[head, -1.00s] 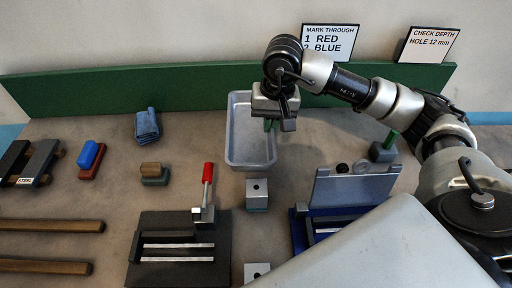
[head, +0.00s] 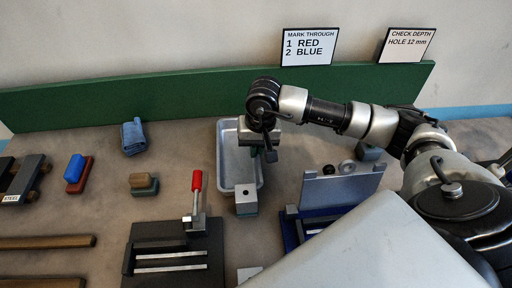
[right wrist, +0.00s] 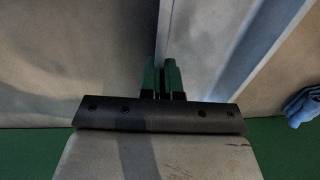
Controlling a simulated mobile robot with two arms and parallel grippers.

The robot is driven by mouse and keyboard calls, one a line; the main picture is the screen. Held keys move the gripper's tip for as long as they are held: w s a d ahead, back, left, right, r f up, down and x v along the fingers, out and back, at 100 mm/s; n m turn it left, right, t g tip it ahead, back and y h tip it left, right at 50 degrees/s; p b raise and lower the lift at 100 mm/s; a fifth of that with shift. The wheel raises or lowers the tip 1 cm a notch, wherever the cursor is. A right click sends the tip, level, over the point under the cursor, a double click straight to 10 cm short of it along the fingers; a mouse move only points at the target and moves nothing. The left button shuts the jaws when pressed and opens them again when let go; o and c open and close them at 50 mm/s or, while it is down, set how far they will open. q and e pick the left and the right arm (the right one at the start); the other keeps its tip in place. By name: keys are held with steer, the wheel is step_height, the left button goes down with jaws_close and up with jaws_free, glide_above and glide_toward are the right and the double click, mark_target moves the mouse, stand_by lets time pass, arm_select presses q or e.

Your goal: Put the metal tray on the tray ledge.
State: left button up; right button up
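The metal tray (head: 226,160) is a shallow grey rectangle, left of centre in the head view. Its near end is partly covered by a small metal-topped block (head: 246,198). My right gripper (head: 270,152) is at the tray's right long side. In the right wrist view its green fingers (right wrist: 162,80) are close together, with the tray's rim (right wrist: 163,35) running down between them. I cannot tell whether the tray touches the table. I cannot tell for certain which thing is the tray ledge. My left gripper is not in view.
A dark fixture with a red-handled clamp (head: 197,181) stands in front, left of the block. A blue fixture (head: 290,230) with a grey plate stands right. A long green board (head: 120,95) runs along the back. A blue cloth (head: 133,137) and brushes lie left.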

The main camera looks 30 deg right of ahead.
steer(key=o, duration=0.4)
steer(key=shift+o, duration=0.2)
